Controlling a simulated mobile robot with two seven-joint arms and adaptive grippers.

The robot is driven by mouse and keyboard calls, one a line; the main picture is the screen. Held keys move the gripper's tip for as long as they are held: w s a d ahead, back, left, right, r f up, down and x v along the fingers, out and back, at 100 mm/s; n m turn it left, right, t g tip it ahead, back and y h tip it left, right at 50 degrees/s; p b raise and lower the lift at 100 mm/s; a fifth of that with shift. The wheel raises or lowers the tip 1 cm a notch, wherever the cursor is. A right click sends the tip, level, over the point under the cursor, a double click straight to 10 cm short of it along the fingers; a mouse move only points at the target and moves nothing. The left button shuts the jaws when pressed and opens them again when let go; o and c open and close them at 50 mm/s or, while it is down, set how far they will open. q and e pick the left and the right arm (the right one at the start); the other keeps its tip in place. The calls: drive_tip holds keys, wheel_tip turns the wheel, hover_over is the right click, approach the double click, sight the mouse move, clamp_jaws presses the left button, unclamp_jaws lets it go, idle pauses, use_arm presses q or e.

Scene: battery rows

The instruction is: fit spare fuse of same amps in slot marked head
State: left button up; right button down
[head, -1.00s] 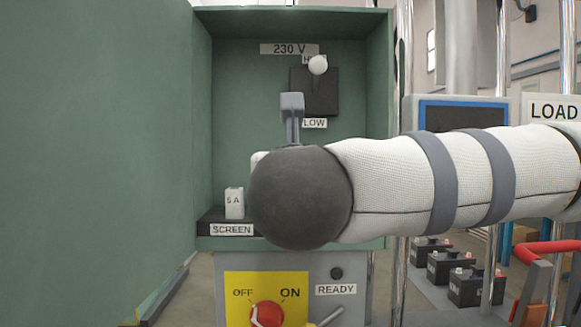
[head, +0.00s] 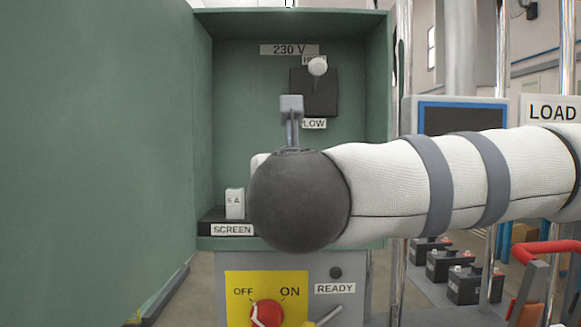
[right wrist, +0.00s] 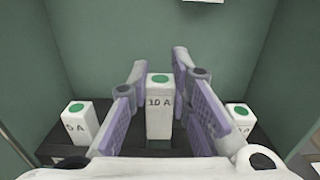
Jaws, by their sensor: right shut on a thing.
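My right gripper (right wrist: 158,110) is shut on a white fuse marked 10 A (right wrist: 159,108) with a green dot on top, seen in the right wrist view. I cannot tell whether this fuse is seated or lifted. A white fuse marked 5 A (head: 234,203) stands upright above the SCREEN label (head: 232,230); what seems the same fuse shows at left in the right wrist view (right wrist: 83,128). Another white fuse (right wrist: 240,120) stands at right there, its number partly hidden. The dark fuse block (head: 212,222) is mostly hidden by my right arm, and no head slot label shows. My left gripper is not in view.
The green cabinet (head: 203,120) is open, its wall close around my right arm. A lever with a white knob (head: 318,66) is on the back wall under the 230 V label (head: 289,50). A red OFF/ON knob (head: 266,314) is below. Several batteries (head: 466,285) stand at right.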

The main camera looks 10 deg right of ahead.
drive_tip(key=shift+f+b, duration=0.4)
drive_tip(key=shift+f, duration=1.3)
idle(0.4)
drive_tip(key=c, duration=1.4)
unclamp_jaws()
drive_tip(key=shift+s, duration=0.1)
drive_tip(key=s+a, duration=0.2)
drive_tip(key=s, duration=0.9)
drive_tip(key=shift+s+a, duration=0.2)
drive_tip(key=shift+s, duration=0.1)
